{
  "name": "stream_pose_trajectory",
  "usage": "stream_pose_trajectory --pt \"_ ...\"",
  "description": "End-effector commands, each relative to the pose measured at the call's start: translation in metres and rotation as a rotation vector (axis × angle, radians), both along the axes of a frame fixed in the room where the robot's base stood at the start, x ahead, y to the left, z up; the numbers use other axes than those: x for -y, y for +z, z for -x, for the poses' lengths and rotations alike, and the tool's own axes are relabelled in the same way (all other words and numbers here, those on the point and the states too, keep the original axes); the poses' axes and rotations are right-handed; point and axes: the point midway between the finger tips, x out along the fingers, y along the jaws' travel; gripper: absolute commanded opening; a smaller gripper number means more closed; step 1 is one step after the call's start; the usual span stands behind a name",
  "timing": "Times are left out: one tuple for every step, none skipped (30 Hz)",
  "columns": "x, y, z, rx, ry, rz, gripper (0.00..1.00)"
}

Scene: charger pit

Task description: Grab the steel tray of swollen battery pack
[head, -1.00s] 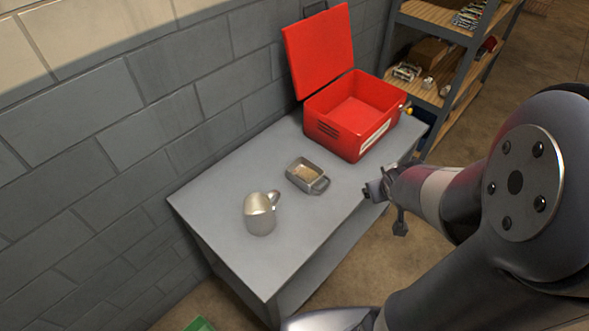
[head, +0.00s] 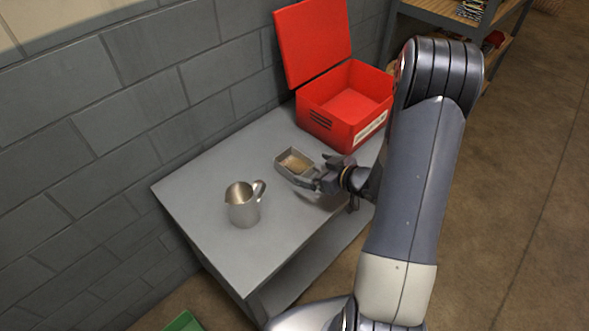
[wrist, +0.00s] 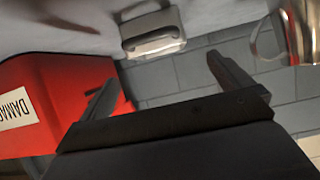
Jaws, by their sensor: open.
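The small steel tray (head: 283,172) sits on the grey table with a flat tan piece, perhaps the battery pack (head: 296,162), inside it. Its handle side faces my gripper. My gripper (head: 322,174) is open at the tray's lower right, close to the handle; I cannot tell if they touch. In the wrist view the tray (wrist: 152,46) with its handle shows at the top, beyond my spread fingers (wrist: 162,66) and not between them. The wrist picture is turned over, with the tabletop above. The handle is partly hidden by my gripper in the head view.
A metal jug (head: 243,209) stands on the table (head: 205,180) left of the tray. An open red box (head: 330,120) with raised lid stands behind the tray, at the right. A block wall (head: 150,90) borders the back. The table's near left part is clear.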

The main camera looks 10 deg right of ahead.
Motion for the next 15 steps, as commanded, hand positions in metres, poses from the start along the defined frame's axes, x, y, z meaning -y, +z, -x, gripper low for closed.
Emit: stream_pose_trajectory --pt "-0.005 -0.005 -0.006 -0.002 0.004 0.001 0.98" --pt "-0.008 -0.007 -0.010 -0.001 0.004 0.002 0.98" --pt "-0.010 -0.009 -0.014 -0.002 0.002 0.001 0.98" --pt "-0.011 -0.011 -0.016 -0.002 0.002 0.001 0.98" --pt "-0.013 -0.012 -0.018 -0.002 0.002 0.001 0.98" --pt "-0.014 -0.013 -0.020 0.000 0.000 0.001 0.98" --pt "-0.014 -0.013 -0.021 0.000 0.000 0.002 0.98" --pt "-0.015 -0.014 -0.023 0.000 0.000 0.002 0.98" --pt "-0.017 -0.016 -0.025 -0.001 0.000 0.002 0.98" --pt "-0.018 -0.019 -0.026 -0.001 0.001 0.002 0.98" --pt "-0.020 -0.022 -0.029 -0.003 0.001 0.001 0.98" --pt "-0.023 -0.026 -0.033 -0.001 0.001 0.002 0.98" --pt "-0.025 -0.029 -0.036 -0.002 0.001 0.002 0.98" --pt "-0.028 -0.033 -0.039 -0.002 0.002 0.002 0.98" --pt "-0.030 -0.036 -0.043 -0.002 0.002 0.003 0.98"
